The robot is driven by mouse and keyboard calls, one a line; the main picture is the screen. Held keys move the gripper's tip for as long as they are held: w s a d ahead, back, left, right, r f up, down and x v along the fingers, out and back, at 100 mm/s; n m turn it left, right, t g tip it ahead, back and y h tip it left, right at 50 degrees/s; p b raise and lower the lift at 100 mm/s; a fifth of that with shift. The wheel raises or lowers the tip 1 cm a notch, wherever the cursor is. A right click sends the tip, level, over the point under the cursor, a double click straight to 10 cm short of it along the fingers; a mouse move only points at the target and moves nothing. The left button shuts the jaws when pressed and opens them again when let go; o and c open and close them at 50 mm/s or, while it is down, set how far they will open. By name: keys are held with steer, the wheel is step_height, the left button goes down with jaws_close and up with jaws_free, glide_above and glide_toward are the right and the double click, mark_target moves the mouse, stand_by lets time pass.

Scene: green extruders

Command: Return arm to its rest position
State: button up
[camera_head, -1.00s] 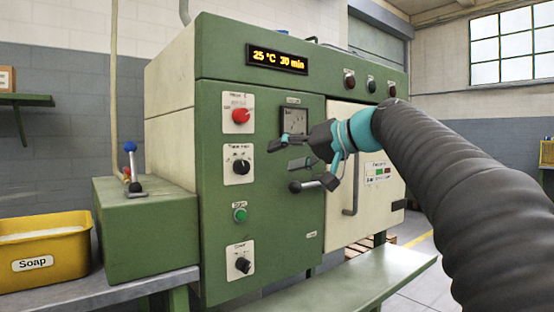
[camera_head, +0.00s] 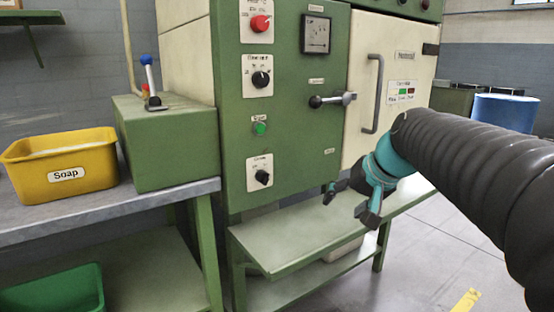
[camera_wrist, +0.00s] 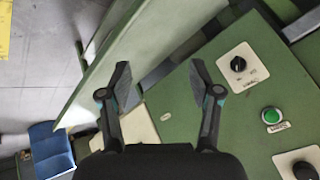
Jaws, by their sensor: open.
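My gripper (camera_head: 350,203) hangs at the end of my dark ribbed arm, in front of the green machine (camera_head: 284,172) and over the low green bench (camera_head: 300,240). Its two fingers are spread apart with nothing between them. In the wrist view, my gripper (camera_wrist: 162,85) also shows open and empty. The machine's green button (camera_wrist: 271,116) and black knob (camera_wrist: 238,64) are to its right there. The fingers look apart from the panel and the bench.
A yellow Soap bin (camera_head: 100,178) and a green box with a blue-tipped lever (camera_head: 149,75) stand on the left table. A black-knobbed lever (camera_head: 330,100) sticks out of the panel. A blue barrel (camera_head: 503,112) stands at the back right.

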steer(key=s+f+n+h, duration=0.1)
steer(key=s+f, duration=0.6)
steer(key=s, duration=0.4)
steer(key=s+d+f+n+g+h, duration=0.1)
steer(key=s+f+h, duration=0.1)
steer(key=s+f, duration=0.5)
steer(key=s, duration=0.4)
steer(key=shift+s+d+f+h, duration=0.25)
steer(key=shift+s+f+h, duration=0.05)
steer(key=shift+s+f, duration=0.05)
